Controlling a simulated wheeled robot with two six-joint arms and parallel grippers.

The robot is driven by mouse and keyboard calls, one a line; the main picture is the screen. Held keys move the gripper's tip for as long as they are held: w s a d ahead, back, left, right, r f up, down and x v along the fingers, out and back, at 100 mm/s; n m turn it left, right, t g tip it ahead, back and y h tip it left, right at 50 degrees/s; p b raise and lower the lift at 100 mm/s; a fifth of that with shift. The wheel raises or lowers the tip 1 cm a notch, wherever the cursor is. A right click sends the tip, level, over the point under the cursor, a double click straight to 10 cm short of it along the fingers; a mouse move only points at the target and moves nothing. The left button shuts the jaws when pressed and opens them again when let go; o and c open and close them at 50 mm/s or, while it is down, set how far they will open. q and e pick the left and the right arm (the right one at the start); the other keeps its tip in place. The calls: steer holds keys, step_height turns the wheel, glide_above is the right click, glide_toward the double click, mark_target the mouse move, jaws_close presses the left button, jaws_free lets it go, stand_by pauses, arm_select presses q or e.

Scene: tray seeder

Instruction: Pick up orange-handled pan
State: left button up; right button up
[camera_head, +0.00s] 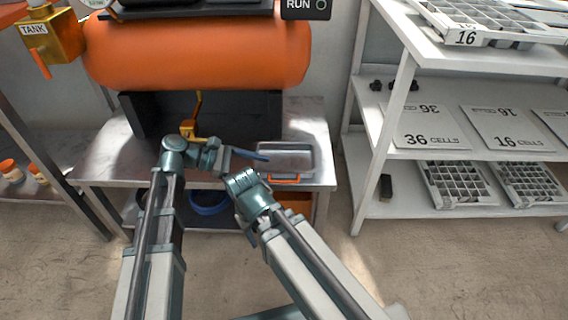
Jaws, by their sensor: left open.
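The orange-handled pan is a shallow grey metal pan (300,147) lying on the right end of the steel bench. Its orange handle (284,179) is at the near edge and faces me. My left gripper (252,157) is open and empty. It points right, with a dark blue finger reaching close to the pan's left side. I cannot tell whether the finger touches the pan. My right arm comes up from the lower right and its upper joint is just left of the handle. My right gripper cannot be made out.
The steel bench (112,160) carries a black open housing (255,112) under a large orange cylinder (200,55). A blue round container (209,203) is below the bench. A white shelf (440,205) with cell trays stands at right. A gold tank box (52,38) is upper left.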

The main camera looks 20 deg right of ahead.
mark_target(280, 177)
arm_select(q)
steer(key=shift+s+d+f, duration=0.1)
steer(key=shift+d+f, duration=0.2)
steer(key=shift+d, duration=0.25)
steer(key=shift+f+b+x, duration=0.1)
steer(key=shift+b+x, duration=0.55)
steer(key=shift+x, duration=0.65)
steer(key=shift+f+b+x, duration=0.15)
steer(key=shift+b+x, duration=0.5)
steer(key=shift+x, duration=0.65)
steer(key=shift+s+a, duration=0.1)
jaws_close()
